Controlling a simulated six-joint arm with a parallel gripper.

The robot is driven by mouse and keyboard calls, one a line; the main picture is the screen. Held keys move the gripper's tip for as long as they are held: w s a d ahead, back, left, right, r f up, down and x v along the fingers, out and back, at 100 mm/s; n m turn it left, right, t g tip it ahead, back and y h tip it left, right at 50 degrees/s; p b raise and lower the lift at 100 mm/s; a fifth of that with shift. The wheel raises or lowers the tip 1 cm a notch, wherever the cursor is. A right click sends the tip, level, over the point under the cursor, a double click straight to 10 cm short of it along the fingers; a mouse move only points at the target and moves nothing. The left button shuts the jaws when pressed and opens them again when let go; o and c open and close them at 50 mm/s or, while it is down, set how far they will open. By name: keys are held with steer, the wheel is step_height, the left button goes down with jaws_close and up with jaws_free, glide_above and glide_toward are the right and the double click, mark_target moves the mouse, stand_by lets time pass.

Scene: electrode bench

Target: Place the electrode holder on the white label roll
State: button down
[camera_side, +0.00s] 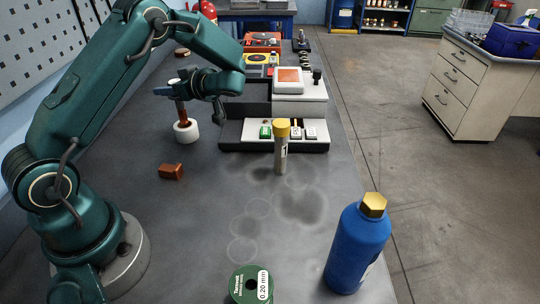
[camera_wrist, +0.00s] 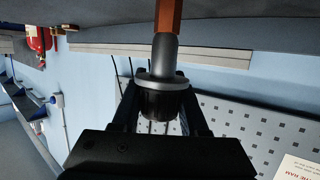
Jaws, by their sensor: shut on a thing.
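My gripper (camera_side: 184,89) is shut on the electrode holder, whose copper-brown rod (camera_side: 181,112) points down in the side view. The white label roll (camera_side: 186,131) stands on the dark bench directly below. The rod's lower end overlaps the roll's top opening in this view; I cannot tell whether it touches or is still above. In the wrist view, my gripper (camera_wrist: 160,104) has its black fingers on both sides of the holder's dark body. The holder's grey collar (camera_wrist: 162,79) and brown rod show beyond the fingers. The roll is not visible in the wrist view.
A reddish-brown block (camera_side: 171,172) lies in front of the roll. A grey instrument with a tray (camera_side: 300,104) stands to the right, with a yellow-capped tube (camera_side: 281,152) before it. A blue bottle (camera_side: 357,250) and green spool (camera_side: 250,286) stand at the front.

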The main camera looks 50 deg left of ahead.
steer(key=shift+f, duration=0.5)
steer(key=shift+c, duration=2.2)
jaws_free()
steer(key=shift+f, duration=0.15)
steer(key=v, duration=1.1)
steer(key=s+d+r+m+t+h, duration=0.3)
steer(key=s+d+m+t+h, duration=0.5)
steer(key=s+d+m+h, duration=0.6)
steer(key=d+m, duration=0.3)
steer(key=m, duration=0.3)
steer(key=shift+d, duration=0.35)
